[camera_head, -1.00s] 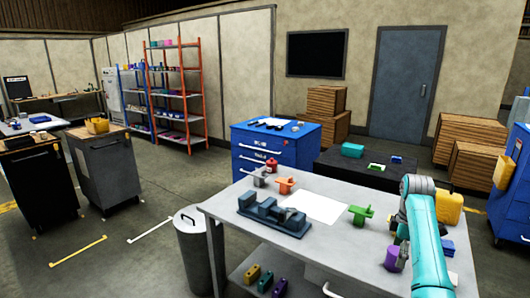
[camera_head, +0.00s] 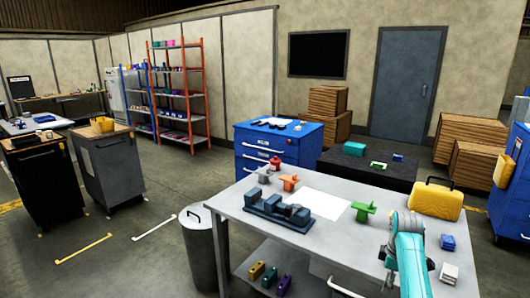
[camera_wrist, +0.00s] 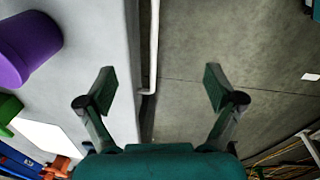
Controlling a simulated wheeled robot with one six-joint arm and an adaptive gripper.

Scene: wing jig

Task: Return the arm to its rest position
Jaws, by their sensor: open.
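My gripper (camera_wrist: 160,90) is open in the wrist view, with its two dark green fingers spread wide and nothing between them. It points down past the edge of the grey workbench (camera_wrist: 115,30), with bare floor under much of the view. My teal arm (camera_head: 408,262) shows at the lower right of the head view, in front of the bench's right part. My gripper's fingers cannot be made out there. A purple cup (camera_wrist: 25,45) stands on the bench at the left of the wrist view, apart from the fingers.
The bench holds a dark blue-grey jig (camera_head: 278,212), a white sheet (camera_head: 312,204), a green part (camera_head: 363,210), an orange part (camera_head: 289,181) and a yellow case (camera_head: 436,198). A pale rail (camera_wrist: 153,45) runs along the bench edge. A grey bin (camera_head: 199,250) stands left of the bench.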

